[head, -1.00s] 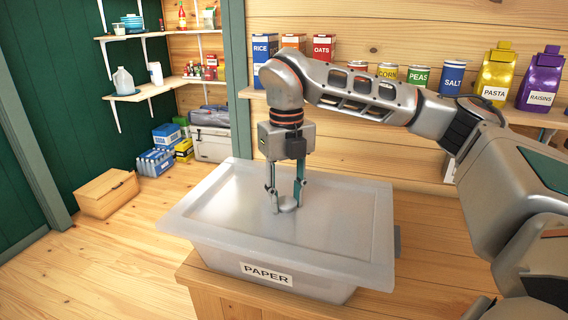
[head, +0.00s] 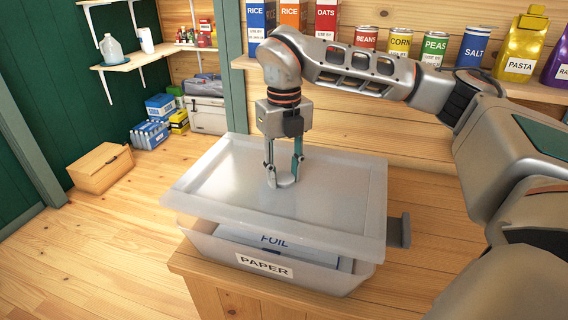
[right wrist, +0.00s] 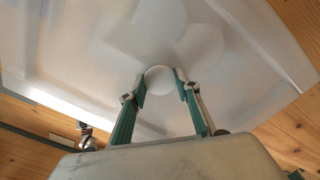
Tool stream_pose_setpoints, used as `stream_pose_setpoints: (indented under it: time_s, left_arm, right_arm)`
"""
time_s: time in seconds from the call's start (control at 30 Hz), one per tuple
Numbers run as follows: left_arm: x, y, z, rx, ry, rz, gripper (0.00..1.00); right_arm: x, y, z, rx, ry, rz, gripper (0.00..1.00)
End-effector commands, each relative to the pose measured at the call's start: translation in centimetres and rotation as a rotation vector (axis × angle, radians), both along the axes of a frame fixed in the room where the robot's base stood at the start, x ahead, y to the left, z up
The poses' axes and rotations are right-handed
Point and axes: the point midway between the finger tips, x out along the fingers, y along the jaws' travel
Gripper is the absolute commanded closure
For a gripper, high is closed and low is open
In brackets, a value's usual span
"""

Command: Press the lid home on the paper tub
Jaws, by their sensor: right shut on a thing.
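The paper tub (head: 318,278) is a translucent grey bin with a PAPER label, standing on a wooden counter. Its translucent lid (head: 335,205) is held above it, with an open gap along the front. A blue-and-white box marked FOIL (head: 273,241) shows inside the tub through that gap. My right gripper (head: 284,179) points down and is shut on the lid's round knob (right wrist: 160,79). In the right wrist view its two fingers (right wrist: 160,88) sit on either side of the knob. The tub's back rim is hidden by the lid. My left gripper is not in view.
The wooden counter (head: 410,285) has bare room to the right of the tub. A dark grey piece (head: 399,231) sticks up beside the tub's right side. A shelf of boxes, cans and bags (head: 480,88) runs behind. A cardboard box (head: 101,168) lies on the floor at left.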

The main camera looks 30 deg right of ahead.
Motion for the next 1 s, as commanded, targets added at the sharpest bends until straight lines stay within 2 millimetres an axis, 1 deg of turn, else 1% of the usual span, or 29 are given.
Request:
stream_pose_setpoints:
  time_s: [0.17,0.27,0.43,0.6,0.7,1.0]
  left_arm:
    - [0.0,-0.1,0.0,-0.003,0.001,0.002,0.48]
    - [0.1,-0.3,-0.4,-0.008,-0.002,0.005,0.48]
    - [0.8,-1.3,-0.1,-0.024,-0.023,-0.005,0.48]
    - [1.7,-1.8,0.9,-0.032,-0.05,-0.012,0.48]
    - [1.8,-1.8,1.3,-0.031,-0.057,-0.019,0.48]
    - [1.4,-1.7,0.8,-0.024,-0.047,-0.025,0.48]
  right_arm:
    - [0.0,0.0,-1.7,0.001,0.001,0.0,0.95]
    - [0.0,0.0,-2.6,0.001,-0.002,0.0,0.95]
    - [0.0,0.0,-3.7,0.0,-0.002,0.0,0.95]
    - [0.0,0.0,-4.3,0.0,-0.001,0.0,0.95]
    - [0.0,0.0,-4.3,0.0,-0.001,0.0,0.95]
    - [0.0,0.0,-4.3,0.0,-0.001,0.0,0.95]
